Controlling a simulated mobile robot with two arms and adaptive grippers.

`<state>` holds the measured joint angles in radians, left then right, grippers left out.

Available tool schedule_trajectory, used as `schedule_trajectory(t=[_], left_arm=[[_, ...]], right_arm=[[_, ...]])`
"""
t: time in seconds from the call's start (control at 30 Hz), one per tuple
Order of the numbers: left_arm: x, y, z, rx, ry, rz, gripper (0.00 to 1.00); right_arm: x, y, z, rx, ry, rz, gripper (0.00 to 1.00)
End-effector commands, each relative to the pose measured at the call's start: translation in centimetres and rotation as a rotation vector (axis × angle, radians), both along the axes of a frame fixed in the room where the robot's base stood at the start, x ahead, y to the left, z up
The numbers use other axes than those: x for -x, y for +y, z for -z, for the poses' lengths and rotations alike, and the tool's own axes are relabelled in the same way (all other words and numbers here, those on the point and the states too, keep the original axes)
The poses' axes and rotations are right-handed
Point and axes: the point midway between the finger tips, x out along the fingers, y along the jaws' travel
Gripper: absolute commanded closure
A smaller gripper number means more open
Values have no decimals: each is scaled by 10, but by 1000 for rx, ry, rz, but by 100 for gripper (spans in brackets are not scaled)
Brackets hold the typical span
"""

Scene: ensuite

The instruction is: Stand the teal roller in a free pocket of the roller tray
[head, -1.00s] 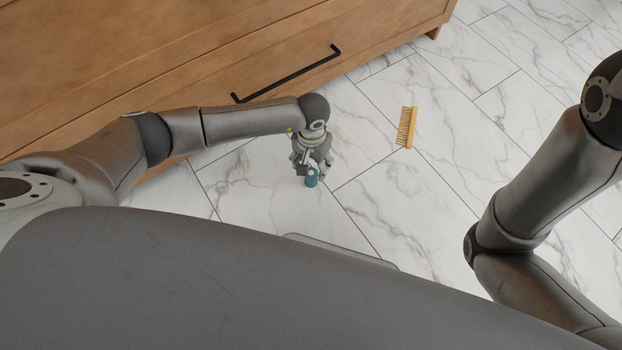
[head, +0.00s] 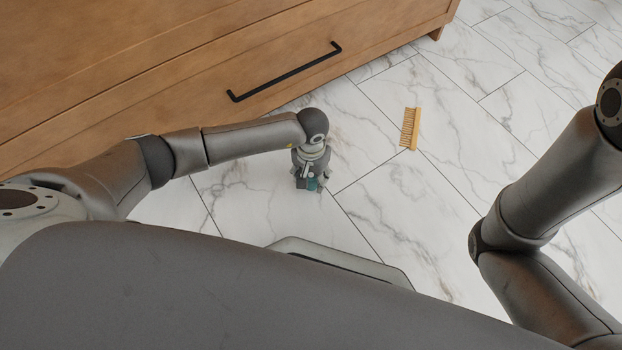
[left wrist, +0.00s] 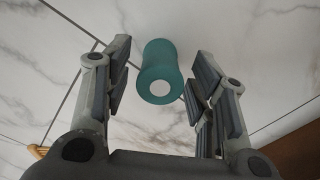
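The teal roller (head: 313,185) is on the marble floor in front of the wooden cabinet, partly hidden by my left gripper (head: 310,181) in the head view. In the left wrist view the roller (left wrist: 157,66) is a short teal cylinder with a pale round hole in its near end. It lies between the two fingers of my left gripper (left wrist: 158,90), with a gap on both sides, so the gripper is open around it. My right arm shows at the right, but its gripper is out of view. I see no roller tray.
The wooden cabinet (head: 190,75) with a black handle (head: 285,72) stands behind my left arm. The floor (head: 460,190) between my arms is otherwise clear.

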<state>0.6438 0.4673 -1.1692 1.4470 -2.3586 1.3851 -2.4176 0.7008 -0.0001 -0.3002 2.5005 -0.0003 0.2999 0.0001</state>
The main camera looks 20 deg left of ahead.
Motion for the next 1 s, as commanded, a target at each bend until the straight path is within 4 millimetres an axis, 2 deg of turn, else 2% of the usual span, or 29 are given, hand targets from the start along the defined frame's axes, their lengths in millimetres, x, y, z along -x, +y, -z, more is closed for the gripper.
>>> schedule_trajectory(t=[0.03, 0.3, 0.5, 0.63, 0.93, 1.0], left_arm=[[0, 0, 0, 0, 0, 0, 59], [0, 0, 0, 0, 0, 0, 92], [0, 0, -1, 0, 0, 0, 92], [0, 0, -11, -1, -1, 0, 92], [-1, 0, -66, -1, -2, 1, 92], [-1, 1, -76, -1, -2, 1, 92]], right_arm=[[0, 0, 0, 0, 0, 0, 60], [0, 0, 0, 0, -1, 0, 60], [0, 0, -1, 1, 0, 0, 60], [0, 0, -8, 1, 0, 0, 60], [-1, 0, -45, 0, 0, 0, 60], [-17, -1, -39, -3, 49, 0, 60]])
